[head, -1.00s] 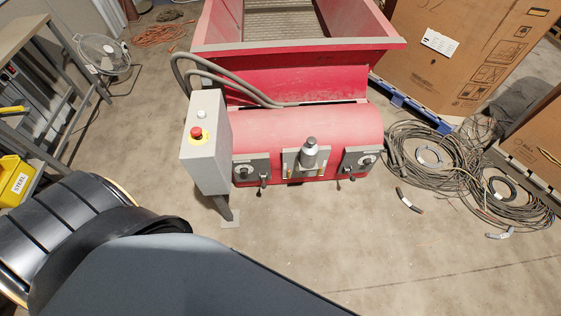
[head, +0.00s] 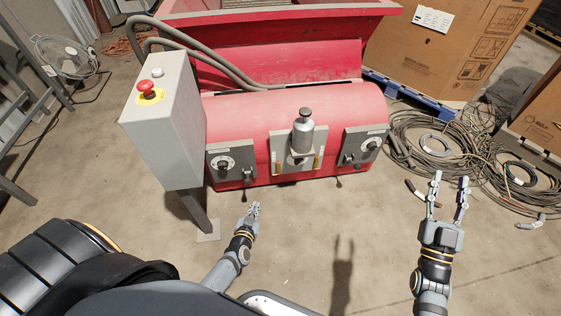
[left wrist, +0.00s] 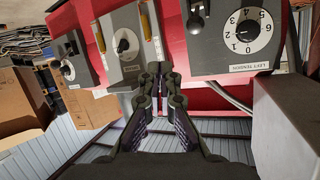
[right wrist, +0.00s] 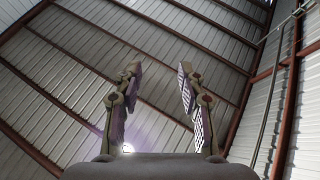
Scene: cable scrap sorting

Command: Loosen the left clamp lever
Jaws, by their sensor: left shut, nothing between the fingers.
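The left clamp plate (head: 217,150) is grey with a dial (head: 222,163) and sits on the front left of the red machine. A dark clamp lever (head: 248,175) hangs at its lower right. In the left wrist view, this plate (left wrist: 215,60) and its numbered dial (left wrist: 243,32) appear upside down at upper right, with dark lever parts (left wrist: 196,20) beside the dial. My left gripper (head: 254,208) is shut and empty, below and apart from the lever; its fingers (left wrist: 158,70) meet in its wrist view. My right gripper (head: 450,180) is open and empty, pointing up.
A grey control box (head: 165,125) with a red button (head: 149,87) stands left of the plate on a post. A silver cylinder (head: 302,135) sits on the middle plate. The right clamp plate (head: 360,135) is beyond it. Cable coils (head: 435,140) lie on the right floor.

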